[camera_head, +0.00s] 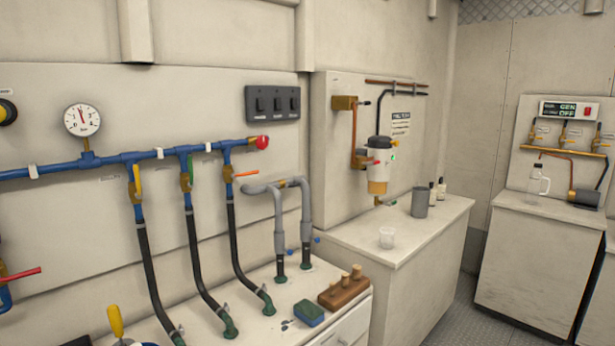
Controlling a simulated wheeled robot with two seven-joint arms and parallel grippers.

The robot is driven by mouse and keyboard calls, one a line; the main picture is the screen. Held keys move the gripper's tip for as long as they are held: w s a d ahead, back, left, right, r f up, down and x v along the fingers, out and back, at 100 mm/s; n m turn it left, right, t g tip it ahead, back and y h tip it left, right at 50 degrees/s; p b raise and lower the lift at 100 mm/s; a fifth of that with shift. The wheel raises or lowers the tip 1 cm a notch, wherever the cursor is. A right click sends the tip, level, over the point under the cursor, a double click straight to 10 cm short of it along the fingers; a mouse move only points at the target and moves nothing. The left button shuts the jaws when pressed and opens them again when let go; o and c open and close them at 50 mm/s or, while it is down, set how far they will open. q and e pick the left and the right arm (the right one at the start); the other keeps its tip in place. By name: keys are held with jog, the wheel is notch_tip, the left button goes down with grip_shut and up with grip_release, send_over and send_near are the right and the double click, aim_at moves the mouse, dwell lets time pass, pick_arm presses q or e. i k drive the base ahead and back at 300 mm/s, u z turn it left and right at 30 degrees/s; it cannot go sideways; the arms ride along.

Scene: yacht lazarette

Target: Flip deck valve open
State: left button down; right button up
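A blue pipe manifold (108,161) runs along the left wall with several branch valves. One valve has a yellow handle (137,178) and one a green handle (190,168); both handles stand upright along their pipes. A third valve has an orange handle (246,173) that points out to the right, across its pipe. At the left edge a red handle (22,273) lies nearly level. The small labels by the valves are too small to read, so I cannot tell which is the deck valve. Neither of my grippers is in view.
Black hoses (200,262) drop from the valves to the counter. A wooden block with pegs (344,287), a green-and-blue sponge (309,314) and a yellow-handled tool (115,322) are there.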

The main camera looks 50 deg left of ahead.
aim_at(233, 175)
jog(key=u, duration=0.55)
jog(key=i, duration=1.05)
jog(key=u, duration=1)
